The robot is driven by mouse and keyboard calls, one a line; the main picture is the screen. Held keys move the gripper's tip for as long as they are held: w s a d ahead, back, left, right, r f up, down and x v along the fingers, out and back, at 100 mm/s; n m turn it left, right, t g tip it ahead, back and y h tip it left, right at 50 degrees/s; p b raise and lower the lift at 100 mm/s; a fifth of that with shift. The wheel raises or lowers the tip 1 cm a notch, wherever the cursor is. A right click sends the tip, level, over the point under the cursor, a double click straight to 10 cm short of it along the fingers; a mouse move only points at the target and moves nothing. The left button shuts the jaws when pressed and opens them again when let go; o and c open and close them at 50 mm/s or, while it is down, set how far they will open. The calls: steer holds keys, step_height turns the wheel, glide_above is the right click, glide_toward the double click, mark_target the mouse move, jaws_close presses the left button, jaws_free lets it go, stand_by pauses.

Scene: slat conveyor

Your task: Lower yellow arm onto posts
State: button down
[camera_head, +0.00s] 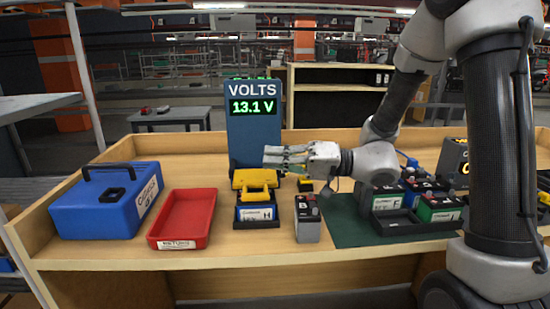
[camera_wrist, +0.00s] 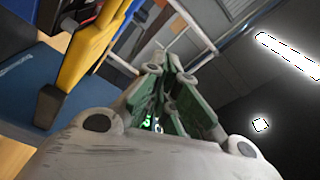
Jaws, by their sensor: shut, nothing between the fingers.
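The yellow arm (camera_head: 256,180) sits low over the blue battery marked H (camera_head: 256,212), in front of the blue volts display post (camera_head: 254,135). It looks lowered onto the top of the battery, but the posts are hidden beneath it. The display reads 13.1 V in green. My gripper (camera_head: 270,157) points left, just above and behind the yellow arm, apart from it as far as I can tell. Its fingers are together and empty. In the wrist view my fingers (camera_wrist: 158,95) point up the picture, and a yellow part (camera_wrist: 85,45) stands to their left.
Left on the bench are a blue case (camera_head: 100,205) and an empty red tray (camera_head: 185,217). A grey battery marked B (camera_head: 307,220) stands right of the tester. Further right, several batteries stand by a green mat (camera_head: 345,225) under my arm. A wooden rim edges the bench.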

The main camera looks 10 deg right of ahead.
steer(key=shift+d, duration=0.15)
steer(key=s+d, duration=0.2)
steer(key=d, duration=0.9)
steer(key=shift+d+f, duration=0.3)
steer(key=shift+f, duration=0.1)
steer(key=s+d+f+g+h, duration=0.2)
steer(key=s+h, duration=0.3)
steer(key=s, duration=0.2)
steer(key=s+d+f+g+h, duration=0.25)
steer(key=s+h, duration=0.25)
steer(key=s, duration=0.3)
steer(key=d+r+m+t+h, duration=0.1)
steer(key=d+r+t+h, duration=0.1)
steer(key=d, duration=0.4)
steer(key=d+r+m+t+h, duration=0.2)
steer(key=d+r+t+h, duration=0.1)
steer(key=d+h, duration=0.3)
steer(key=shift+w+d+t+h, duration=0.3)
steer(key=shift+d+t, duration=0.15)
steer(key=shift+d, duration=0.15)
steer(key=shift+r, duration=0.1)
